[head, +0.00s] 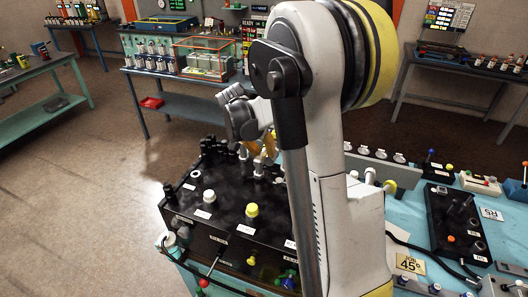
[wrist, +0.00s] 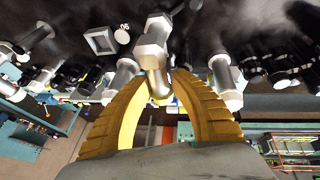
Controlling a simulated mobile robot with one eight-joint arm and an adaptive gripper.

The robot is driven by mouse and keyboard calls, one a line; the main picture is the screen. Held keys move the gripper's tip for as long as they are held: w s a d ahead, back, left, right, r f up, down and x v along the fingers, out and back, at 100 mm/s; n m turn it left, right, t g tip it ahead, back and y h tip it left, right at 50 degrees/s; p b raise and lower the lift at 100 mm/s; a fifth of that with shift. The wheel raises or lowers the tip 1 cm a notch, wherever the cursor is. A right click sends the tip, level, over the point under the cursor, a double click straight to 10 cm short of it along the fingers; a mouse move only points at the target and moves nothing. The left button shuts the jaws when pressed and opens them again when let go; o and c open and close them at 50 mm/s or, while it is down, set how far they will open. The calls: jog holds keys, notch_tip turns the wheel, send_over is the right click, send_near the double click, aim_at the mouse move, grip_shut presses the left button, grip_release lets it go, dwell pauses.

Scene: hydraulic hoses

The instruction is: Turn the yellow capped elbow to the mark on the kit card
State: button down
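My gripper (head: 262,147) reaches down at the far side of a black hose block. In the wrist view its two yellow fingers (wrist: 167,78) stand on either side of a silver elbow fitting (wrist: 152,52). A little yellow shows between the fingers, and I cannot tell whether it is the elbow's cap. The fingertips are very near the elbow; contact is unclear. A yellow-capped fitting (head: 252,210) stands on the block's top, apart from my gripper. The yellow kit card (head: 410,263) reads "JOB 45°" and lies on the bench to the right.
The black block (head: 225,193) carries several other fittings, close around my gripper. A white-capped fitting (head: 209,196) stands on its left part. A small black panel (head: 457,225) with fittings lies on the blue bench at right. My arm hides part of the block.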

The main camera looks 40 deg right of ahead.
jog(key=shift+s+d+f+m+b, duration=0.1)
jog(key=shift+s+f+m+b, duration=0.15)
jog(key=shift+m+b, duration=0.35)
jog(key=shift+s+d+r+m+g+b, duration=0.15)
jog(key=shift+s+m+g+b, duration=0.2)
jog(key=shift+m+g, duration=0.4)
jog(key=c, duration=1.1)
grip_release()
jog(key=shift+r, duration=0.1)
